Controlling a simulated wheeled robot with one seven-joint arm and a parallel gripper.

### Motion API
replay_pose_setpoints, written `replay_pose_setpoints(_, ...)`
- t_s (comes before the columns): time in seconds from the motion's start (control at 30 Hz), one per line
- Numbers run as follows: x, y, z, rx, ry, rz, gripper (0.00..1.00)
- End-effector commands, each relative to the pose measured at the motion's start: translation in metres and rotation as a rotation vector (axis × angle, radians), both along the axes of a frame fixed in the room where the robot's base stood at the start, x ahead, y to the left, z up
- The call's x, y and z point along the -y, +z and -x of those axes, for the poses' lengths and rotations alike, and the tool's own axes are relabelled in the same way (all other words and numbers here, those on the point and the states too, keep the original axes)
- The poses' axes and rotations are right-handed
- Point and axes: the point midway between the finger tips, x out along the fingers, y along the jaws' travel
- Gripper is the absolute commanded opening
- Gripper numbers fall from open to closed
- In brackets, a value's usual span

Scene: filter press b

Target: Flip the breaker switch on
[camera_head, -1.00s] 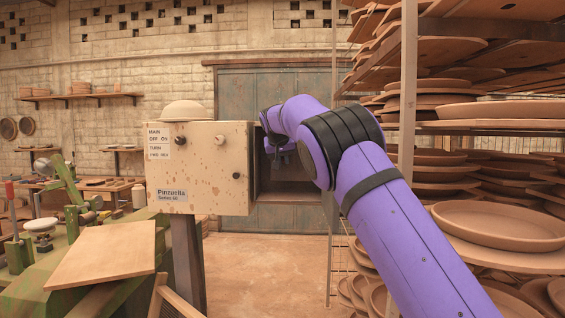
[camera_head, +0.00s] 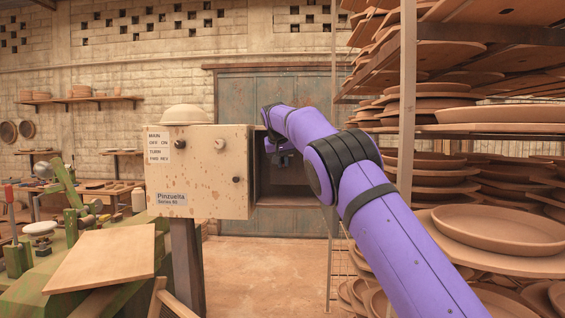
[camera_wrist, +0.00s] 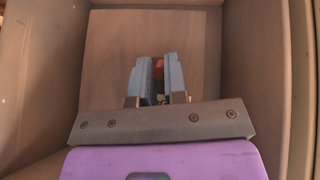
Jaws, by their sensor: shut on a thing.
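The electrical box (camera_head: 285,190) has its front door (camera_head: 200,172), labelled Pinzuelta, swung out to the left, so its inside is exposed. My gripper (camera_wrist: 158,72) reaches into the box in the wrist view, pointing at the plain back wall. Its two blue-grey fingers are close together. A small orange-red piece, apparently the breaker switch's lever (camera_wrist: 158,66), shows between the fingertips, and the gripper is shut on it. The fingers hide most of the switch, so its position cannot be told.
The box walls (camera_wrist: 252,70) stand close on both sides of my gripper. A rack of clay plates (camera_head: 490,225) stands close on the right of my arm. A green machine with a wooden board (camera_head: 100,258) is at the left. The floor (camera_head: 265,265) below the box is clear.

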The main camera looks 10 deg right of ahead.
Motion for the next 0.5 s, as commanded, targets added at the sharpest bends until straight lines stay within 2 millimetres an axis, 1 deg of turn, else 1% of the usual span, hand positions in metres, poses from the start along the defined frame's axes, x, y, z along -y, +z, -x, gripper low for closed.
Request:
replay_pose_setpoints(0.03,0.0005,-0.0012,-0.0001,-0.002,-0.001,0.0,0.2)
replay_pose_setpoints(0.07,0.0005,-0.0012,-0.0001,-0.002,-0.001,0.0,0.26)
replay_pose_setpoints(0.1,0.0005,-0.0012,-0.0001,-0.002,-0.001,0.0,0.36)
replay_pose_setpoints(0.13,0.0005,-0.0011,-0.0001,-0.002,-0.001,0.0,0.38)
replay_pose_setpoints(0.5,-0.0002,-0.0008,0.0007,0.008,-0.001,0.004,0.38)
